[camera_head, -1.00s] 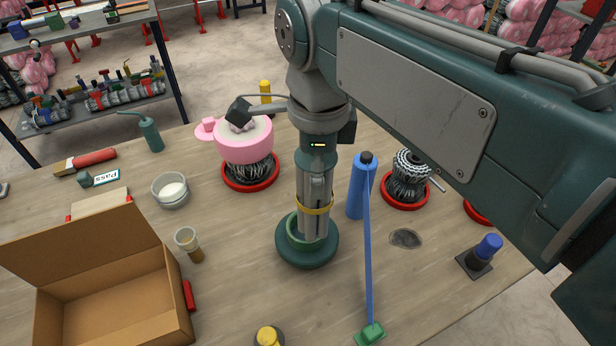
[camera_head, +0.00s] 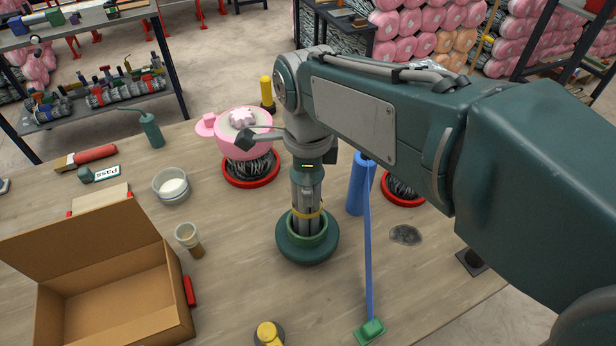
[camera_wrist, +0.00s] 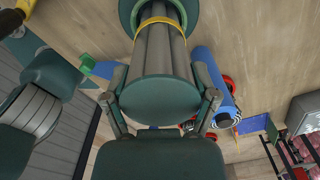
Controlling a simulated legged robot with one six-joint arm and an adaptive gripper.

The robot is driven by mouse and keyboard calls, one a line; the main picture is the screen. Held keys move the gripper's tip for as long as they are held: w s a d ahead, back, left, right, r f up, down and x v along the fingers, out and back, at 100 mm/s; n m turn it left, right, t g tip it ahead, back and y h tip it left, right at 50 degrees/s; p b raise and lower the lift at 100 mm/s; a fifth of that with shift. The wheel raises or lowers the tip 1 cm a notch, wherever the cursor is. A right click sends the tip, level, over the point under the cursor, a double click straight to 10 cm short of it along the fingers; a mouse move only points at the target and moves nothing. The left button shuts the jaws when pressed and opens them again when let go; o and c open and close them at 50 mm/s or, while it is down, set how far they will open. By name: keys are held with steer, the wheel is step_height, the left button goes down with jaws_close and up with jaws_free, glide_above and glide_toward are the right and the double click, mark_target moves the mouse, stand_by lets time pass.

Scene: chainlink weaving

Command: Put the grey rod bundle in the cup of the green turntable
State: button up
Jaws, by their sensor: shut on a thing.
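The grey rod bundle (camera_head: 305,222), tied with a yellow band, stands nearly upright with its lower end inside the cup of the green turntable (camera_head: 290,250). The cup rim hides that end, so I cannot tell whether it touches the bottom. My gripper (camera_head: 307,185) points down and is shut on the upper part of the bundle. In the wrist view, the fingers of my gripper (camera_wrist: 162,100) lie on either side of the grey bundle (camera_wrist: 150,48), and the green turntable (camera_wrist: 192,8) shows at the top edge beyond the yellow band.
A blue cylinder (camera_head: 355,188) stands close to the right. A pink pot (camera_head: 236,144) sits on a red-based wire stand at the back left. An open cardboard box (camera_head: 165,300) is at the front left. The table front of the turntable is mostly clear.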

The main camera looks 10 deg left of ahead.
steer(key=o, duration=1.2)
step_height(320, 180, up, 12)
steer(key=shift+r, duration=0.1)
steer(key=s+d+f+n+t, duration=0.2)
steer(key=s+d+f+n, duration=0.2)
steer(key=d+n, duration=0.4)
steer(key=s+d+f+n+t, duration=0.3)
steer(key=d+f+n, duration=0.4)
steer(key=d, duration=0.5)
steer(key=shift+s+f+n+t, duration=0.3)
steer(key=shift+s+n, duration=0.4)
steer(key=shift+n, duration=0.3)
steer(key=shift+d+r, duration=0.1)
